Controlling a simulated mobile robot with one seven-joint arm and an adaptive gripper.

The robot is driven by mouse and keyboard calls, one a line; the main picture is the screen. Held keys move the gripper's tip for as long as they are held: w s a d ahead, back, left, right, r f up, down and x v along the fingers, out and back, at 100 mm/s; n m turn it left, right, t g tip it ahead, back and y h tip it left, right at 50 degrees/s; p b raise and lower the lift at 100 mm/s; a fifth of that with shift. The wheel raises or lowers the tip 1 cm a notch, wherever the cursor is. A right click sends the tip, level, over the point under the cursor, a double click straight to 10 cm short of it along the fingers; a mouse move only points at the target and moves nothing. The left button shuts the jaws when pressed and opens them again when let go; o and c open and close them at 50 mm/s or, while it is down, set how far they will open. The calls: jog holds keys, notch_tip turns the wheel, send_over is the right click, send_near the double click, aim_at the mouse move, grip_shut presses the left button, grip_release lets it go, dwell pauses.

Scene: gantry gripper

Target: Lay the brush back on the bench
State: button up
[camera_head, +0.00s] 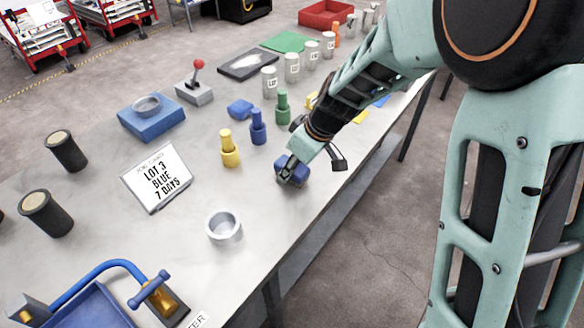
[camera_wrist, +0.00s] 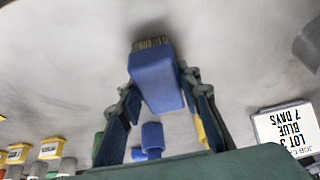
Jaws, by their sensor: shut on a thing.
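The brush is a blue block with short tan bristles at its far end in the wrist view (camera_wrist: 157,80). My gripper (camera_wrist: 160,88) is shut on its blue body, one finger on each side. In the head view, my gripper (camera_head: 291,176) is low over the grey bench (camera_head: 270,205) near its right edge, with the blue brush (camera_head: 283,167) partly hidden by the fingers. I cannot tell whether the brush touches the bench.
A metal ring cup (camera_head: 223,228) stands nearer. A sign reading "LOT 3 BLUE 7 DAYS" (camera_head: 157,178) is to the left.

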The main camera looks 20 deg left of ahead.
jog(key=o, duration=1.1)
jog(key=shift+r, duration=0.1)
jog(key=shift+r+p, duration=0.2)
jog(key=shift+p, duration=0.2)
jog(key=v, duration=1.1)
jog(key=shift+s+d+r, duration=0.1)
jog(key=shift+d+r, duration=0.15)
jog(key=shift+r, duration=0.05)
